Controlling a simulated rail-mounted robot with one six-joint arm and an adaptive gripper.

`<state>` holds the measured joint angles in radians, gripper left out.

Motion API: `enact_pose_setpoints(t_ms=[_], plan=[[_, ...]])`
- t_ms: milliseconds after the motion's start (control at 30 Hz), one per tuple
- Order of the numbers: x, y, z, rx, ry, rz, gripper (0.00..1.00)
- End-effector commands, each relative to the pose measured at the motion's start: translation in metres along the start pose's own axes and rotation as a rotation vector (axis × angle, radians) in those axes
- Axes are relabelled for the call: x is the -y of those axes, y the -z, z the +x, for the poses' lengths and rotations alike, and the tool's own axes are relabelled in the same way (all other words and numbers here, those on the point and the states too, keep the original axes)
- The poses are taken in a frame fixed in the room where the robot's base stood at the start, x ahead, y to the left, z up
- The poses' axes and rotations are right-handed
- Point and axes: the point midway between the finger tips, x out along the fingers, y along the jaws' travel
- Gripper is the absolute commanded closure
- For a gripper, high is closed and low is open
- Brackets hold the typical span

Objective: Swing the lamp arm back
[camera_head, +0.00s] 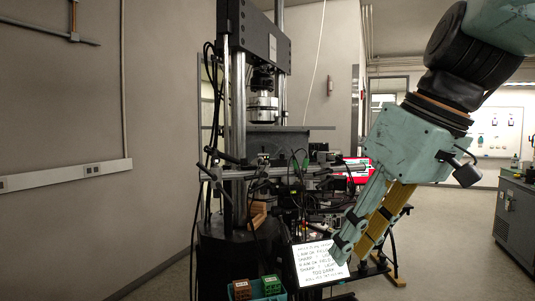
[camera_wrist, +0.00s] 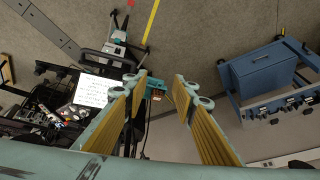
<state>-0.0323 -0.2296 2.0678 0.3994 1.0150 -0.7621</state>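My gripper (camera_head: 352,250) reaches down from the upper right in the head view, in front of the test rig's right side. In the wrist view my gripper (camera_wrist: 163,82) is open, its yellow-padded fingers spread with nothing held between them. The tall black test frame (camera_head: 238,100) stands left of it, with a silver cylinder (camera_head: 262,107) hanging in its middle. A silver horizontal bar (camera_head: 290,171) with black clamps crosses the rig. I cannot tell for sure which part is the lamp arm. Part of the rig behind my gripper is hidden.
A sheet with handwriting (camera_head: 320,262) leans low beside the rig; it also shows in the wrist view (camera_wrist: 92,90). A teal bin (camera_head: 268,287) with small boxes is at the bottom. A blue cart (camera_wrist: 262,78) stands right in the wrist view.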

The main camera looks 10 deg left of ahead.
Motion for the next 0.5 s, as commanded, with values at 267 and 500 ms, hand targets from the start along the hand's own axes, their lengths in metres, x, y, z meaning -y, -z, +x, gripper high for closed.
enact_pose_setpoints(t_ms=[267, 500], plan=[[0.007, -0.082, -0.004, 0.045, -0.091, 0.165, 0.75], [0.012, -0.150, -0.003, 0.069, -0.175, 0.303, 0.75]])
